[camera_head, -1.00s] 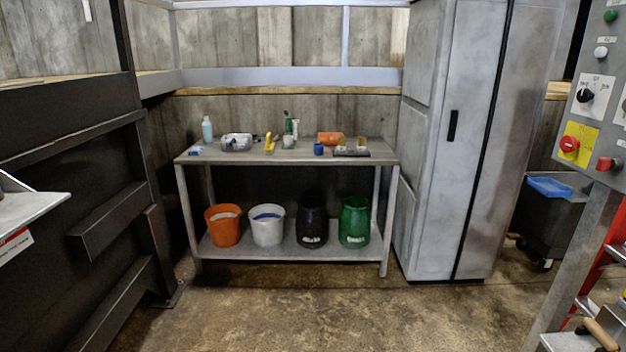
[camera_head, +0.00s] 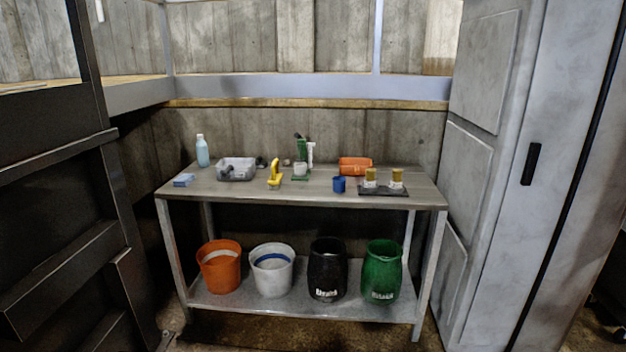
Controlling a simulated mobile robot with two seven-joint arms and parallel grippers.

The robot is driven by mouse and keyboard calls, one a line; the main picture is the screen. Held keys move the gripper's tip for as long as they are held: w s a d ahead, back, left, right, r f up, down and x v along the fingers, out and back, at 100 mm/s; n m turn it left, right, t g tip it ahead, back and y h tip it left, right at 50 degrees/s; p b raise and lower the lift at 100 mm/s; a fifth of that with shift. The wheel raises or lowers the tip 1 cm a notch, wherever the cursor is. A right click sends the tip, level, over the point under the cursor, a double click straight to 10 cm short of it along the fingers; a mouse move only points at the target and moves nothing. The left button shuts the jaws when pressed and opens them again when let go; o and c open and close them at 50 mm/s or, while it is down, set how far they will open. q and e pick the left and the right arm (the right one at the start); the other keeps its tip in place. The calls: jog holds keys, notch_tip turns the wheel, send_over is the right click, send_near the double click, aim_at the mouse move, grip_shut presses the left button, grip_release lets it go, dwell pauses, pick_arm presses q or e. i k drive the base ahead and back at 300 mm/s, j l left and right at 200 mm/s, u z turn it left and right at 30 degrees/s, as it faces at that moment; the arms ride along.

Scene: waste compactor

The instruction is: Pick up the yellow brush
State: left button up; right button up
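The yellow brush (camera_head: 275,176) is on the grey metal table (camera_head: 320,193), left of the middle of its top. Its yellow handle rises upward, and its lower part rests on the tabletop. It stands between a grey tray on its left and a green and white item on its right. Neither of my grippers shows in the head view, and the brush is well ahead of me with nothing holding it.
On the table are a light blue bottle (camera_head: 202,151), a grey tray (camera_head: 236,169), an orange bin (camera_head: 354,166) and a blue cup (camera_head: 339,184). Several buckets stand on the lower shelf (camera_head: 300,305). A grey cabinet (camera_head: 490,190) bounds the right, dark machinery (camera_head: 60,200) the left.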

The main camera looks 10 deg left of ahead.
aim_at(274, 182)
jog(key=i, duration=1.45)
jog(key=i+u, duration=0.1)
jog(key=i, duration=0.6)
jog(key=i+l+u, duration=0.1)
jog(key=i, duration=0.65)
